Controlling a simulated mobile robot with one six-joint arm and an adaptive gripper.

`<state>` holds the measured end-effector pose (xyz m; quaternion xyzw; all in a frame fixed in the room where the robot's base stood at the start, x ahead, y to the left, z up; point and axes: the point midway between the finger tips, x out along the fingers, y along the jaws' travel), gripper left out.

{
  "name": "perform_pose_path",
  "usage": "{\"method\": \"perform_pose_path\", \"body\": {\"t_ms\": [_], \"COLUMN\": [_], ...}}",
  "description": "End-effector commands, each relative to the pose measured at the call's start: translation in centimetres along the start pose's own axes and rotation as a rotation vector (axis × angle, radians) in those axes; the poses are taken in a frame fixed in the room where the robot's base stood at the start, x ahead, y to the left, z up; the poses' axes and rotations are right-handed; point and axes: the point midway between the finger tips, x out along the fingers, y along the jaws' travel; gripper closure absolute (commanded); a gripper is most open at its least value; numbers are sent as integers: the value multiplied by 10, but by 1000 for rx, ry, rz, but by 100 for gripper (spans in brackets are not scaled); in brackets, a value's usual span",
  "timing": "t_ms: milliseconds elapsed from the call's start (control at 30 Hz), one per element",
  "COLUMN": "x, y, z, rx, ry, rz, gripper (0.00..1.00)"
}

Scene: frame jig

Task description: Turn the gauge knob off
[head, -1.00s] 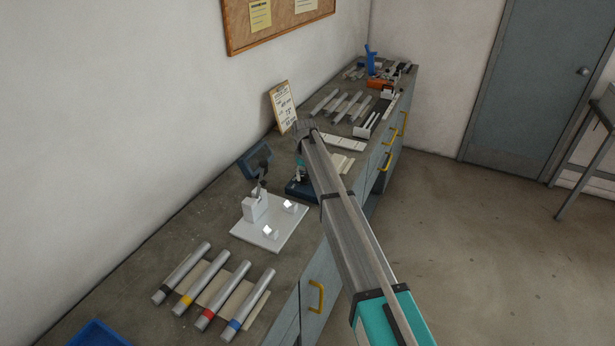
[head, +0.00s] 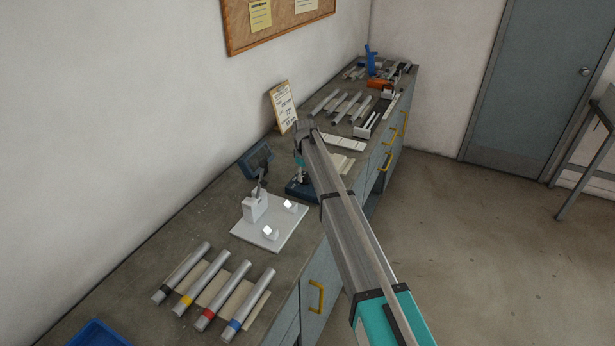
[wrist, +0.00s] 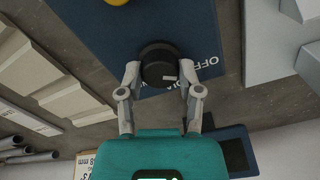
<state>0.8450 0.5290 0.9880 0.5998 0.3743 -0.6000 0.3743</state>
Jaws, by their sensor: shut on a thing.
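The gauge knob (wrist: 158,58) is a round black knob with a small white mark near its lower edge in the wrist view. It sits on a dark blue panel (wrist: 110,45) with white lettering, including "OFF", to the right of the knob. My gripper (wrist: 161,74) has its two grey fingers on either side of the knob, shut on it. In the head view the blue gauge base (head: 297,190) shows beside the white plate, partly behind my arm. The knob and fingertips cannot be made out there.
A white plate (head: 285,233) with small white blocks stands left of the gauge base. A dark tilted display (head: 257,158) stands behind it. Several banded tubes (head: 222,305) lie at the front. Pale strips (head: 344,143) and a clipboard (head: 283,106) are behind the gauge.

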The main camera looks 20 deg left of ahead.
Motion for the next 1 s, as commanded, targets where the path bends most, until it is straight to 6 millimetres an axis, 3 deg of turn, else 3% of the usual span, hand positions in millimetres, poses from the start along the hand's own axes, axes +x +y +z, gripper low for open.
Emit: {"method": "perform_pose_path", "body": {"t_ms": [167,200,367,867,1000], "x": [0,0,0,0,0], "y": [-1,-1,0,0,2], "z": [-2,-2,-1,0,8], "rx": [-1,-1,0,2,13], "ry": [3,3,2,1,0], "rz": [-2,-2,-1,0,0], "gripper": [100,48,19,19,19]}}
